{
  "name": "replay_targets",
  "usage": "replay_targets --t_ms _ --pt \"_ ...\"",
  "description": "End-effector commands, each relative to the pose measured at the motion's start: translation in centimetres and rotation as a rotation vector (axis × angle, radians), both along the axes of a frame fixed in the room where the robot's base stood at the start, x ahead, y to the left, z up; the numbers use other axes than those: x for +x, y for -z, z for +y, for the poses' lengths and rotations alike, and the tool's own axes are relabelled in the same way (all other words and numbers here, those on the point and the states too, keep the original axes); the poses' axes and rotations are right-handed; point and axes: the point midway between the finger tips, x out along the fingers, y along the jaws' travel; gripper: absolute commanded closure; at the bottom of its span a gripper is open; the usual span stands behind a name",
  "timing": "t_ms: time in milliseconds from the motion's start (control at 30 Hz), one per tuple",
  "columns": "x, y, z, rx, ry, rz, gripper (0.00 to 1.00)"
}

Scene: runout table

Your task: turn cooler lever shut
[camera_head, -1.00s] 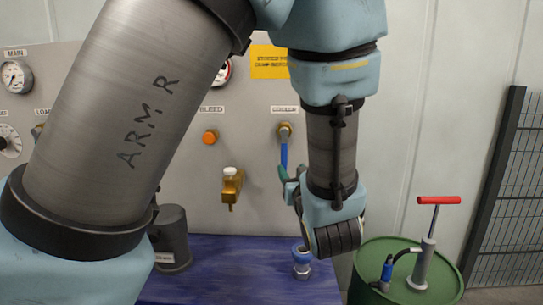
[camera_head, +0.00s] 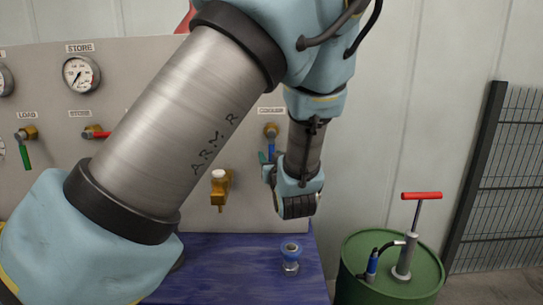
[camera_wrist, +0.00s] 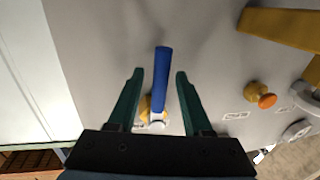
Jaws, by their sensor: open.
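The cooler lever (camera_head: 271,149) is a blue handle hanging down from a brass valve (camera_head: 270,130) under the cooler label on the grey panel. My gripper (camera_head: 265,166) is at the lever, partly hidden behind my wrist in the head view. In the wrist view, the blue lever (camera_wrist: 161,72) stands between the two green fingers of my gripper (camera_wrist: 159,80). The fingers are open, with a visible gap on each side of the lever. Its brass valve (camera_wrist: 146,108) shows behind the fingers.
A brass spout (camera_head: 220,190) with a white knob is left of the lever. A green drum (camera_head: 415,285) with a red-handled pump (camera_head: 421,196) is at right. A green lever (camera_head: 25,155) hangs at far left.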

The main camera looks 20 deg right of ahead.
Motion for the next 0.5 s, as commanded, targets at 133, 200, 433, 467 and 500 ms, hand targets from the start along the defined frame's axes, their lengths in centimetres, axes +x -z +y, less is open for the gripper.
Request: replay_targets --t_ms 133,200,433,467,500 --pt "-0.02 0.02 0.0 0.0 0.0 0.0 0.5" --pt "-0.02 0.02 0.0 0.0 0.0 0.0 0.58" --pt "-0.04 0.01 0.0 0.0 0.0 0.0 0.84" --pt "-0.04 0.01 0.0 0.0 0.0 0.0 0.87" --pt "-0.04 0.01 0.0 0.0 0.0 0.0 0.92"
